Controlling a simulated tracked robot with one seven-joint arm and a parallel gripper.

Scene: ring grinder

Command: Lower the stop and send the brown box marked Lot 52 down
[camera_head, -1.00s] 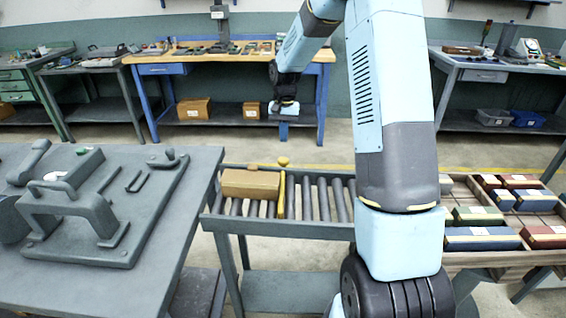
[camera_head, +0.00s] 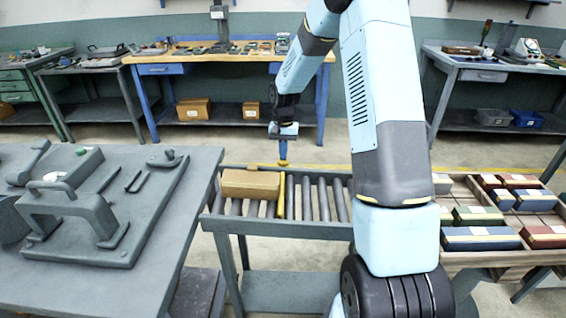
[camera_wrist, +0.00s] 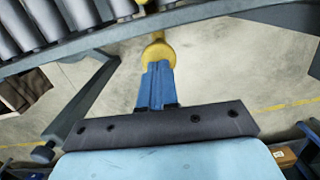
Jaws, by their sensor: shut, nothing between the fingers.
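The brown box (camera_head: 250,184) lies on the roller conveyor (camera_head: 318,229), against the left side of the yellow stop bar (camera_head: 281,196). No lot mark can be read on it. The stop bar stands up across the rollers. Its yellow knob (camera_head: 283,163) is at the far side of the conveyor and also shows in the wrist view (camera_wrist: 158,50). My gripper (camera_head: 283,156) is shut and empty, its blue fingertips at the top of the knob. In the wrist view the fingertips (camera_wrist: 158,66) meet or overlap the knob; contact is not certain.
Bare rollers run right of the stop, partly hidden by my arm. A wooden tray (camera_head: 462,262) with several coloured boxes is at the right. A grey bench (camera_head: 180,225) with a fixture stands at the left. A blue workbench (camera_head: 322,100) is behind, across open floor.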

